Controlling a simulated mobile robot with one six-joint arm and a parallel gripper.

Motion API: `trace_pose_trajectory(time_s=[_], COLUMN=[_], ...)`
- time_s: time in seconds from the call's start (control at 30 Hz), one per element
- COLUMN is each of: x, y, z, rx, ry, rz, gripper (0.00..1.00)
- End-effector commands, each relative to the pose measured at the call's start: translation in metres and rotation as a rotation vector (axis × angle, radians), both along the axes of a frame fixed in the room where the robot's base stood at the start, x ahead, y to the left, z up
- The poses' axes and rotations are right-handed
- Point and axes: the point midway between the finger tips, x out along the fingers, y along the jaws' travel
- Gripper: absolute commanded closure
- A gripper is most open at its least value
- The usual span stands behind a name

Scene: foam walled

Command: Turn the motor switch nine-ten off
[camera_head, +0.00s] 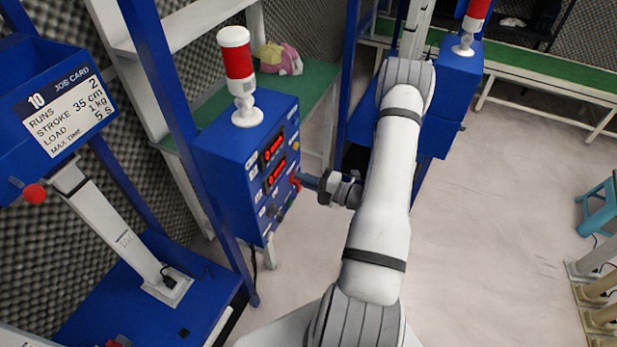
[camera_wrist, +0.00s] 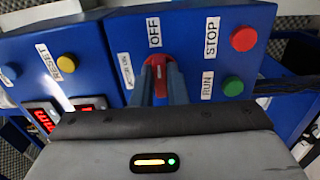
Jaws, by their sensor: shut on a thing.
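The motor switch is a red rotary knob (camera_wrist: 158,72) on a blue control box (camera_wrist: 205,35), between the "OFF" label (camera_wrist: 154,32) and the RUN and STOP buttons. My gripper (camera_wrist: 162,85) is shut on this red knob, with a finger on either side of it. Another label (camera_wrist: 126,71) sits to the knob's left. In the head view, my gripper (camera_head: 300,180) reaches the front of the blue control box (camera_head: 235,165), and a bit of red shows at its tips. I cannot read the number nine-ten on the switch.
A red STOP button (camera_wrist: 243,39) and a green RUN button (camera_wrist: 233,86) sit close on the right. A yellow button (camera_wrist: 67,63) is on the left. A red beacon (camera_head: 237,60) tops the box. A blue frame post (camera_head: 190,130) stands beside it. Open floor (camera_head: 490,220) lies right.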

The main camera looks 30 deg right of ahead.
Motion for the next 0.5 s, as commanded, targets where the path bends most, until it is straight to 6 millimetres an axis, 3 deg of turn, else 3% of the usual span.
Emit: trace_pose_trajectory(time_s=[0.3, 0.33, 0.5], x=[0.0013, 0.0012, 0.0007], y=[0.0002, 0.0001, 0.0002], z=[0.0021, 0.0021, 0.0014], rx=[0.002, 0.002, 0.002], ry=[-0.005, -0.005, -0.002], rz=[0.001, 0.001, 0.000], gripper=[1.00, 0.86, 0.73])
